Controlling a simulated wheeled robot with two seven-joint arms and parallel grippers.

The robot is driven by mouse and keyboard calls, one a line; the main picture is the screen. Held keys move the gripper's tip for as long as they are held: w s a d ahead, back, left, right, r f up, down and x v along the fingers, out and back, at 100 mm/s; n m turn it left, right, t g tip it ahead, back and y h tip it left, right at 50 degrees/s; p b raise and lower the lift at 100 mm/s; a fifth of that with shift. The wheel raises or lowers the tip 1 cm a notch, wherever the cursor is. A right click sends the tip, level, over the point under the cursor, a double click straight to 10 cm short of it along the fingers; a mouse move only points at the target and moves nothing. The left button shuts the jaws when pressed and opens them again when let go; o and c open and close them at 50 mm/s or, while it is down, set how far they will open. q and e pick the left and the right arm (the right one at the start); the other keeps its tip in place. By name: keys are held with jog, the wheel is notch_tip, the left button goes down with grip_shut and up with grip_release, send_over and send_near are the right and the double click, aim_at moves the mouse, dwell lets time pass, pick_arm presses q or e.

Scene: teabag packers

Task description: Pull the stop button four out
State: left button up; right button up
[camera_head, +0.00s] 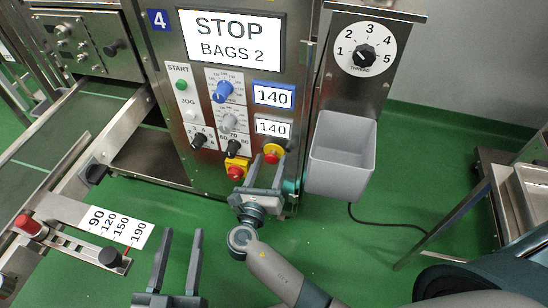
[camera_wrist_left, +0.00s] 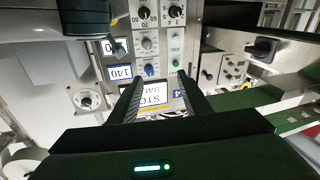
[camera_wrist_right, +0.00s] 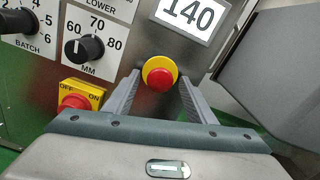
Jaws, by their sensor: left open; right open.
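The stop button (camera_head: 271,152), a red knob on a yellow ring, is on the front panel of the machine marked 4, below the lower 140 display. In the right wrist view the button (camera_wrist_right: 160,78) shows between the fingertips of my right gripper (camera_wrist_right: 158,88). The right gripper (camera_head: 267,168) is open, its fingers pointing at the panel on either side of the button. No contact with the button is visible. My left gripper (camera_head: 182,240) is open and empty, low and in front of the machine. Its open fingers also show in the left wrist view (camera_wrist_left: 160,88).
A yellow and red off/on switch (camera_wrist_right: 79,97) sits just left of the button. A grey bin (camera_head: 342,156) hangs close to the right of my right gripper. Several knobs and a STOP screen (camera_head: 231,38) are above. A guide rail with a scale (camera_head: 113,228) is at lower left.

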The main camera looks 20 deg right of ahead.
pick_arm(q)
jog(key=shift+w+d+r, duration=0.15)
jog(key=shift+d+r, duration=0.1)
pick_arm(e)
jog(key=shift+w, duration=0.1)
